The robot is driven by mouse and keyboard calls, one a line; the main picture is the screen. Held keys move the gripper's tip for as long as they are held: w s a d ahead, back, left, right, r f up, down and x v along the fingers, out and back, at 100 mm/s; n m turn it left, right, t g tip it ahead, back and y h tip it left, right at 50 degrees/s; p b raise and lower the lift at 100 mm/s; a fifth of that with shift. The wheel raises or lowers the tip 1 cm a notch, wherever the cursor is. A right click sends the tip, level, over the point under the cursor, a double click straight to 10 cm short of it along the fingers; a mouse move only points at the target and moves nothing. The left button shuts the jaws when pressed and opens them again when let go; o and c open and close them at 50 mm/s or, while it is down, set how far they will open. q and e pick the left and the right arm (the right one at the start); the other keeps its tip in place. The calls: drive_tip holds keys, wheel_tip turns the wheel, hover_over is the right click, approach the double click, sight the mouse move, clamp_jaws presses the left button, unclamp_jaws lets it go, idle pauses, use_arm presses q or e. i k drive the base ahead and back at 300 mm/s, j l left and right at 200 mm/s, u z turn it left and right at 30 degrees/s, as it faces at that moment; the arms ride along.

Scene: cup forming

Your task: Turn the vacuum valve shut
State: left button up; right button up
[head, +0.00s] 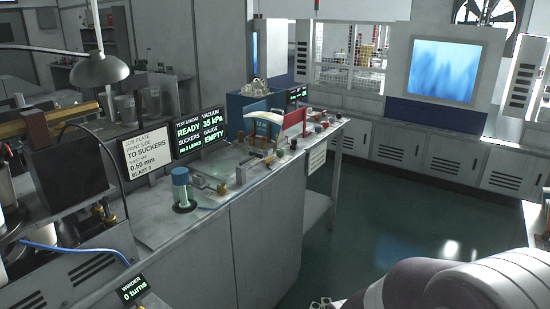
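I cannot single out the vacuum valve for sure. A small brass and grey fitting with a bar-like handle (208,183) lies on the bench to the right of a teal-topped cylinder (182,188); it may be the valve, but its position is too small to read. My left gripper is not in view.
The grey bench (170,225) runs from lower left to the back. A job plate sign (147,152) stands on it. A blue box (245,112), a red panel (294,122) and several small parts stand farther back. Dark green floor (365,225) is open to the right.

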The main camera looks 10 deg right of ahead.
sight(267, 160)
drive_tip(key=i+l+u, duration=0.1)
drive_tip(key=l, duration=0.4)
drive_tip(key=i+l, duration=0.2)
drive_tip(key=l, duration=0.3)
drive_tip(key=i+l+u, duration=0.15)
drive_tip(key=l, duration=0.35)
drive_tip(key=i+l+u, duration=0.1)
drive_tip(key=l, duration=0.4)
drive_tip(key=i+l+u, duration=0.1)
drive_tip(key=l, duration=0.4)
drive_tip(key=i+l+z, duration=0.1)
drive_tip(key=i+z, duration=0.15)
drive_tip(key=z, duration=0.2)
